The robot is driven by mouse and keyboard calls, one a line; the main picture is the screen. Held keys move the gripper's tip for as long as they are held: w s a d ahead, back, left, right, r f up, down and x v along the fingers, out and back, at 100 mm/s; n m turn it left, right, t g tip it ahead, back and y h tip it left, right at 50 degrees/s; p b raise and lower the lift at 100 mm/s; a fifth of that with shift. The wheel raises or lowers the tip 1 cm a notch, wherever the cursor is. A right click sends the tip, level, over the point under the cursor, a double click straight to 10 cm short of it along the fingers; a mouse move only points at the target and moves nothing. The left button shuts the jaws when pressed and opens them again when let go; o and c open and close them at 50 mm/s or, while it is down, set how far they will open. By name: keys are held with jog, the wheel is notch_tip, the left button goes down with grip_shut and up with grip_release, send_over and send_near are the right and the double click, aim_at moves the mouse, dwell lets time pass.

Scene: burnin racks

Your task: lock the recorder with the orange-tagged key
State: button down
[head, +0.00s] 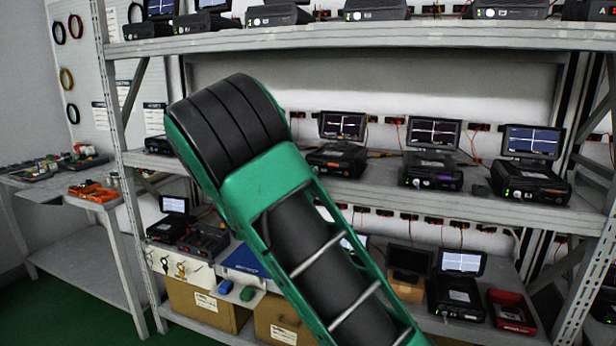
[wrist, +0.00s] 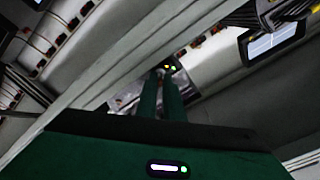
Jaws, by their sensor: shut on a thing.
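My gripper (wrist: 162,84) shows in the wrist view as two green fingers close together. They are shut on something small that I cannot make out. Just past the fingertips is a dark device front with small green and yellow lights, perhaps a recorder (wrist: 169,66); its lock is not visible. In the head view my arm hides my gripper. Several recorders with screens stand on the shelves, such as one on the middle shelf (head: 432,172) and one on the lower shelf (head: 456,296). Small tagged keys, one seemingly orange (head: 180,269), hang at the lower shelf's left.
The grey rack's middle shelf edge (head: 400,196) and left post (head: 118,140) stand close behind my arm. A red tray (head: 511,312) is at the lower right. Cardboard boxes (head: 208,306) sit low down. A side table (head: 50,197) with small parts is at the left.

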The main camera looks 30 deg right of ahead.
jog(key=shift+n, duration=0.3)
jog(key=shift+w+a+r+n, duration=0.1)
jog(key=shift+n, duration=2.75)
jog(key=shift+w+a+f+n, duration=0.1)
jog(key=shift+w+n, duration=0.05)
jog(key=shift+n, duration=2.75)
jog(key=shift+w+a+r+n, duration=0.1)
jog(key=shift+n, duration=2.75)
jog(key=c, duration=2.3)
grip_release()
jog(key=shift+o, duration=0.2)
jog(key=shift+s, duration=0.1)
